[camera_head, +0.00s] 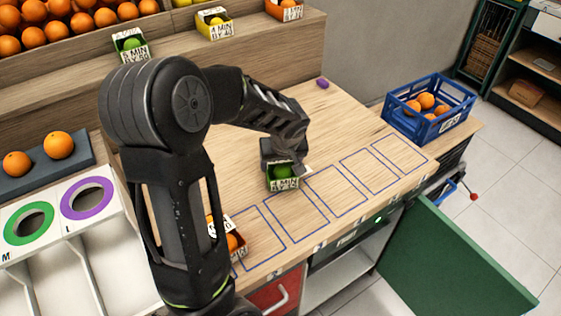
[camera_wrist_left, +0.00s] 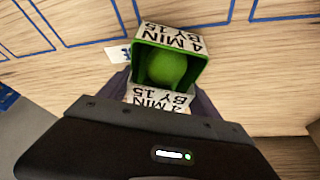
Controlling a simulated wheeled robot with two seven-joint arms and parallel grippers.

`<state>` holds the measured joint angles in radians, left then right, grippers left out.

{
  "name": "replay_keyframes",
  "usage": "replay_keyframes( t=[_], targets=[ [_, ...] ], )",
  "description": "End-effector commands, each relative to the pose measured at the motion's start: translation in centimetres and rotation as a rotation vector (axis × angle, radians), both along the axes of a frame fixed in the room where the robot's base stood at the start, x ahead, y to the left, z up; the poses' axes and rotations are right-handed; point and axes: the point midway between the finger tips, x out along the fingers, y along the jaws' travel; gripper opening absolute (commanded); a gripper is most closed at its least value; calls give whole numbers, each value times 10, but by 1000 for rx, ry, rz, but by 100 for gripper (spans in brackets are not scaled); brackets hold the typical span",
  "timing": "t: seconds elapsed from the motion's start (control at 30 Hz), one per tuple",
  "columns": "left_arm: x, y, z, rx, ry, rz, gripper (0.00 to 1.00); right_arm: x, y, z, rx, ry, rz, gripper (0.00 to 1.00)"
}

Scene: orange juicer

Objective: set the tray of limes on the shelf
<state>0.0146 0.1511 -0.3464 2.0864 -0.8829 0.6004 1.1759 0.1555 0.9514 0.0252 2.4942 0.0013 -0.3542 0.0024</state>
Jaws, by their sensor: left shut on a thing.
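A small green tray of limes (camera_head: 283,185) with a white "4 MIN BY 15" label is at the counter's middle, by the blue outlined rectangles. My left gripper (camera_head: 284,165) is above it and shut on it. In the left wrist view the tray (camera_wrist_left: 200,72) sits between the fingers, with one green lime (camera_wrist_left: 166,68) visible inside. I cannot tell whether the tray touches the counter. The wooden shelf (camera_head: 255,45) rises at the back left, holding another green tray with a lime (camera_head: 131,44). My right gripper is not in view.
The shelf also has a yellow tray (camera_head: 214,25), an orange tray (camera_head: 285,10) and heaped oranges. A blue crate of oranges (camera_head: 428,108) stands at the counter's right end. A small tray with an orange (camera_head: 234,243) is partly behind my arm. The right outlined rectangles are empty.

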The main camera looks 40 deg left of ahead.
Motion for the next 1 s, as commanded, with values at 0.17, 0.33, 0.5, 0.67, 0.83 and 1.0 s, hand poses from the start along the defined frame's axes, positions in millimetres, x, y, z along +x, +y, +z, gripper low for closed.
replay_keyframes(
  t=[0.17, 0.33, 0.5, 0.67, 0.83, 1.0],
  targets=[
    [0, 0, -1, 0, -1, 0, 24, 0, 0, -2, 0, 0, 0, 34],
    [0, 0, -2, 0, 0, 0, 78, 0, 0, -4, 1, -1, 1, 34],
    [0, 0, -2, 0, 0, 0, 92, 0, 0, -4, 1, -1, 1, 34],
    [0, 0, -2, 0, 0, 0, 94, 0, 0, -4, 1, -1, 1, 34],
    [0, 0, -1, 0, 0, 0, 94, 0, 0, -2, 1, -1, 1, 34],
    [-1, -3, 9, 0, -3, 0, 94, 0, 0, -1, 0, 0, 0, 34]
  ],
)
